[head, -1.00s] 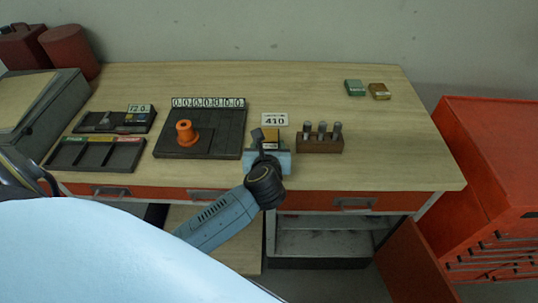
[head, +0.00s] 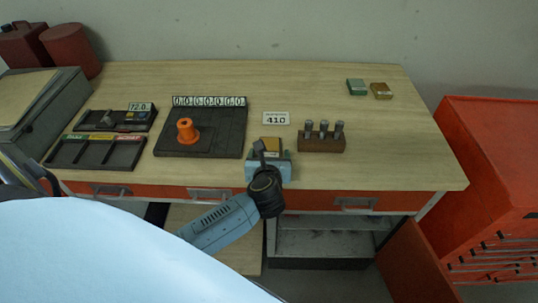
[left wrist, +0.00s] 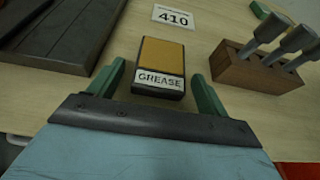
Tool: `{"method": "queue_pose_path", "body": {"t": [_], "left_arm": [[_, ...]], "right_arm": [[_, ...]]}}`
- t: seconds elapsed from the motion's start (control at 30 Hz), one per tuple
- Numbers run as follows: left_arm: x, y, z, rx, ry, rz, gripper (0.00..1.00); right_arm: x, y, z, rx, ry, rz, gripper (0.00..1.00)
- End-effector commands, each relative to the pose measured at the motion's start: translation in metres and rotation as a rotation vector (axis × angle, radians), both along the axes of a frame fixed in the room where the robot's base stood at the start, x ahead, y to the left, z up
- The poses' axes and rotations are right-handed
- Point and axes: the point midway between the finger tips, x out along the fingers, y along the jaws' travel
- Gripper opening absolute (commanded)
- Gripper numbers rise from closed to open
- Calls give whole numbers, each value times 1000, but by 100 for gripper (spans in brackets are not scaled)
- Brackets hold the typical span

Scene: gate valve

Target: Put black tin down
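The black tin (left wrist: 160,66) has a mustard-yellow top face and a white label reading GREASE. In the left wrist view it lies between my left gripper's green fingers (left wrist: 158,82), with a gap on each side. It appears to rest on the wooden table. In the head view the tin (head: 271,145) shows just beyond my left gripper (head: 268,160), near the table's front edge, partly hidden by it. My left gripper is open. My right gripper is not in view.
A white 410 card (head: 276,118) lies behind the tin. A wooden block with metal pins (head: 321,143) stands to the right. A dark board with an orange spool (head: 187,131) is to the left. Green (head: 356,87) and ochre (head: 381,91) tins sit at the back right.

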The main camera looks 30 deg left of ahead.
Motion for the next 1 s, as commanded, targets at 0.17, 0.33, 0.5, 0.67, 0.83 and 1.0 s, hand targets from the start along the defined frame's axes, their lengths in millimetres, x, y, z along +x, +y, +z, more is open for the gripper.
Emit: {"method": "queue_pose_path", "body": {"t": [0.17,0.33,0.5,0.67,0.83,1.0], "left_arm": [[0,0,1,1,0,0,78],[-11,-7,7,-4,1,-1,78],[-38,-24,20,-5,2,-1,78],[-65,-40,34,-4,1,0,78],[-85,-53,44,-2,1,-1,78],[-94,-57,49,0,0,1,78]], "right_arm": [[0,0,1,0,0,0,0],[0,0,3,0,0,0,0],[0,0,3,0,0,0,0],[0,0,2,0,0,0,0],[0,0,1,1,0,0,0],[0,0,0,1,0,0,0]]}}
